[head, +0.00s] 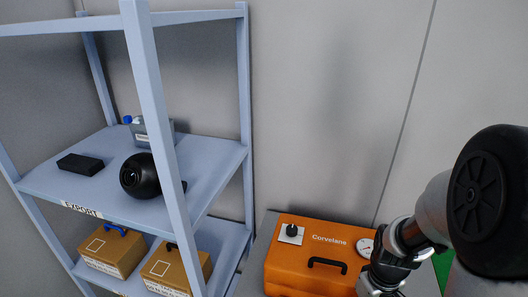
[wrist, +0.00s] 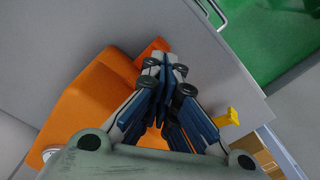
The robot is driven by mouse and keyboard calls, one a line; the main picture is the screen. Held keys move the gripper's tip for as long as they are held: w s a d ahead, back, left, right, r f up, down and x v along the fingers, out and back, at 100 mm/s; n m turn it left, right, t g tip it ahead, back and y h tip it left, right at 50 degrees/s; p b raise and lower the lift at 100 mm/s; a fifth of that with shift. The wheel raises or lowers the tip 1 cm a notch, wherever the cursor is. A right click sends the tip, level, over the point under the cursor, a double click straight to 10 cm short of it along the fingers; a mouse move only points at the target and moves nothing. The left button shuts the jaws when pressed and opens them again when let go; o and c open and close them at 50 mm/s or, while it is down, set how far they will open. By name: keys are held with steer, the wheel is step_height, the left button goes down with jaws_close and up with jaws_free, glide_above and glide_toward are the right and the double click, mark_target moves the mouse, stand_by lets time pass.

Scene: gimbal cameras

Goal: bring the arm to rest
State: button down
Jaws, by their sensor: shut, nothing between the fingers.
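My gripper (wrist: 165,72) is shut and empty in the wrist view, its fingertips meeting near the middle of the picture. Behind it is an orange case (wrist: 90,105). In the head view my arm comes in from the right, and its wrist part is in front of the right end of the orange case (head: 306,264), labelled Corvelane. The fingertips cannot be made out in the head view. Whether the gripper touches the case cannot be told.
A blue-grey shelf rack (head: 200,168) stands at left. It holds a black round device (head: 138,176), a black block (head: 80,164), a grey container (head: 150,130) and cardboard boxes (head: 112,252). A yellow object (wrist: 228,117) lies right of my gripper. Grey wall stands behind.

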steer(key=s+a+r+m+t, duration=0.1)
steer(key=s+a+r, duration=0.2)
steer(key=r, duration=0.4)
steer(key=s+a+r+m+t, duration=0.1)
steer(key=s+a+r+t, duration=0.1)
steer(key=r, duration=0.5)
steer(key=s+a+r+t, duration=0.1)
steer(key=s+a+r, duration=0.4)
steer(key=s+r, duration=0.1)
steer(key=shift+s+r+m+t, duration=0.3)
steer(key=shift+r+m, duration=0.1)
steer(key=shift+r, duration=0.15)
steer(key=c, duration=2.4)
jaws_free()
